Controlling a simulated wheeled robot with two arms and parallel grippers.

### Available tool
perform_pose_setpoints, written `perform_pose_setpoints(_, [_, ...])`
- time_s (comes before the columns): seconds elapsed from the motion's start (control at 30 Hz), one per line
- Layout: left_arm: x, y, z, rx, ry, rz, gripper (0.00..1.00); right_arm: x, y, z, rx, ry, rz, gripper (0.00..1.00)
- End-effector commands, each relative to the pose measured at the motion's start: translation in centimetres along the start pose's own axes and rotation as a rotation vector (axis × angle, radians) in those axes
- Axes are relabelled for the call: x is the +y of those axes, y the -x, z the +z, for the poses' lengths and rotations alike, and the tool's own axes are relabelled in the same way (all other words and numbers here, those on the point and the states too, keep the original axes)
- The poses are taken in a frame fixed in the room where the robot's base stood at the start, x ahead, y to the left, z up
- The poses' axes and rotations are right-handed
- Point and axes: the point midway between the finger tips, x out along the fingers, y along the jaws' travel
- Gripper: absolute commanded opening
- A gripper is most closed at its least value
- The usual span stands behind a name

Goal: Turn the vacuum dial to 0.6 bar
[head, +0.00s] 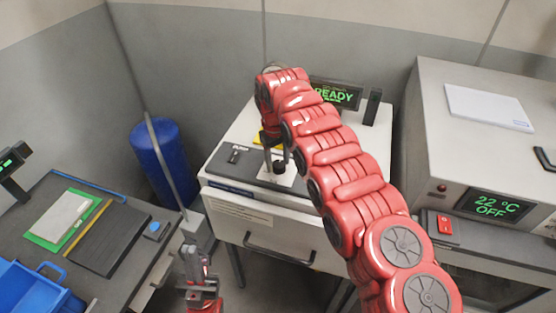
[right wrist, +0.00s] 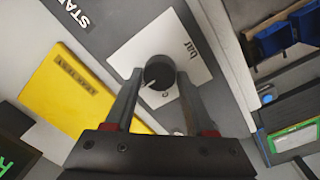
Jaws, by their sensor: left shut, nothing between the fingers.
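The vacuum dial is a black round knob (right wrist: 159,70) on a white plate (right wrist: 128,48) marked "bar" and "0" in the right wrist view. A small light mark shows at the knob's lower left edge; the scale value is not readable. My right gripper (right wrist: 160,77) is open, its fingertips on either side of the knob with small gaps. In the head view the knob (head: 279,167) sits on the white cabinet's top, with my right gripper (head: 273,158) at it. My left gripper (head: 196,262) is shut and empty, low in front of the cabinet's left side.
A yellow label plate (right wrist: 68,95) lies beside the dial plate. A display reading READY (head: 335,94) stands behind my right arm. An oven-like unit (head: 480,150) reads 22 °C OFF at right. A side table (head: 60,190) with blue bins stands left, near a blue cylinder (head: 160,160).

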Motion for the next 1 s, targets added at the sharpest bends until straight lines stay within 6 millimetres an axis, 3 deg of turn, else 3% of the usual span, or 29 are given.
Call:
perform_pose_setpoints(0.03, [0.0, 0.0, 0.0, 0.0, 0.0, 0.0, 0.0, 0.0, 0.0, 0.0, 0.0, 0.0, 0.0, 0.44])
perform_pose_setpoints(0.3, [0.0, 0.0, 0.0, 0.0, 0.0, 0.0, 0.0, 0.0, 0.0, 0.0, 0.0, 0.0, 0.0, 0.0])
perform_pose_setpoints(0.63, [0.1, 1.1, 0.2, 0.0, 0.0, 0.0, 0.0, 0.1, -0.3, 0.1, 0.002, 0.044, 0.001, 0.0])
perform_pose_setpoints(1.0, [0.3, 5.4, 0.9, 0.0, 0.0, 0.0, 0.0, 0.1, -0.6, 0.1, 0.02, 0.303, 0.003, 0.0])
